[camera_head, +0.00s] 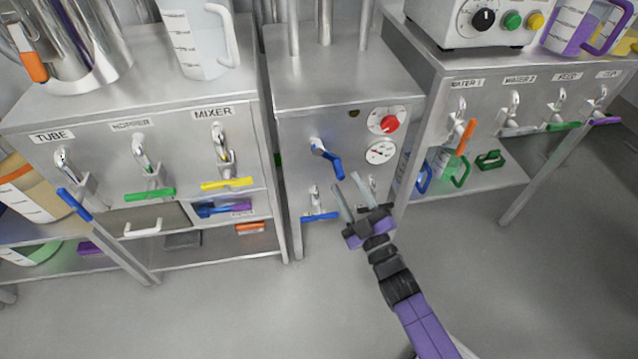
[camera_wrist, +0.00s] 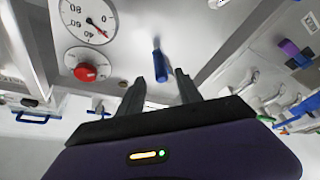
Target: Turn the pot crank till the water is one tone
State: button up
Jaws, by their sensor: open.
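A crank with a blue handle (camera_head: 327,160) sits on the front of the middle steel cabinet (camera_head: 290,140), left of a round gauge (camera_head: 380,152). I take it for the pot crank. My gripper (camera_head: 347,181) is open and empty, just below and right of the crank in the head view. In the wrist view, the blue handle (camera_wrist: 160,65) shows between the two fingertips (camera_wrist: 169,61), and the fingers do not close on it. The pot and its water cannot be made out in either view.
A red knob (camera_head: 390,123) is above the gauge. A blue-handled tap (camera_head: 318,216) is below the crank. Cabinets with labelled taps stand left, with a yellow handle (camera_head: 227,184), and right, with an orange handle (camera_head: 466,137). The floor in front is clear.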

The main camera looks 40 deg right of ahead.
aim_at(334, 162)
jog(key=shift+b+x, duration=0.6)
jog(key=shift+x, duration=3.5)
jog(key=shift+f, duration=0.1)
grip_shut()
